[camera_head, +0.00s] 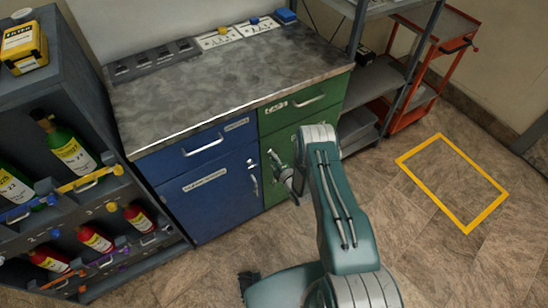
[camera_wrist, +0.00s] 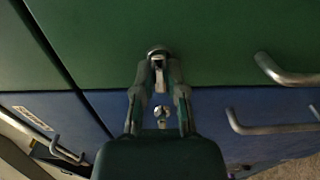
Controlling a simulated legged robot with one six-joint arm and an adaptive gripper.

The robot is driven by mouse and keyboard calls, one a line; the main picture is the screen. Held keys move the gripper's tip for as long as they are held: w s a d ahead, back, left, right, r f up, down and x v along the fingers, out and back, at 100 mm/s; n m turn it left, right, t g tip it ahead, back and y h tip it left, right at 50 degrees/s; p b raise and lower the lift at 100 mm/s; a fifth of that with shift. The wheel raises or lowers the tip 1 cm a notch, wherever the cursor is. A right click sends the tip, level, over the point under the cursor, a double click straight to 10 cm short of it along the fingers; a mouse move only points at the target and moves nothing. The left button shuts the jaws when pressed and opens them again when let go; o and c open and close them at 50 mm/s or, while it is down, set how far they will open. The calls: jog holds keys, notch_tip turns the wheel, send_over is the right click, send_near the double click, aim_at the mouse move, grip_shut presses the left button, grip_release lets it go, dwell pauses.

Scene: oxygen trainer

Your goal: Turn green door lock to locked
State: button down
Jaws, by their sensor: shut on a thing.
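The green door (camera_head: 283,140) is the lower front of the green cabinet, and it fills the upper part of the wrist view (camera_wrist: 200,35). Its lock is a small round metal knob (camera_wrist: 158,51) near the door's edge beside the blue door. My gripper (camera_wrist: 157,68) is shut on this lock, with one fingertip on each side of it. In the head view my gripper (camera_head: 274,160) is at the left part of the green door and hides the lock. The lock's turn position cannot be read.
The green door handle (camera_wrist: 285,73) is right of my gripper in the wrist view. The blue door (camera_head: 205,200) adjoins, with its own knob (camera_wrist: 162,113) and handle (camera_wrist: 265,126). A bottle rack (camera_head: 95,165) stands left, a red cart (camera_head: 425,75) right. Floor is free at right.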

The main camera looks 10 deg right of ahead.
jog(key=c, duration=0.7)
grip_release()
jog(key=shift+s+a+f, duration=0.15)
jog(key=shift+a+f, duration=0.05)
jog(key=shift+f, duration=0.1)
jog(key=shift+r, duration=0.1)
jog(key=v, duration=1.1)
jog(key=shift+s+d, duration=0.15)
jog(key=shift+s, duration=0.2)
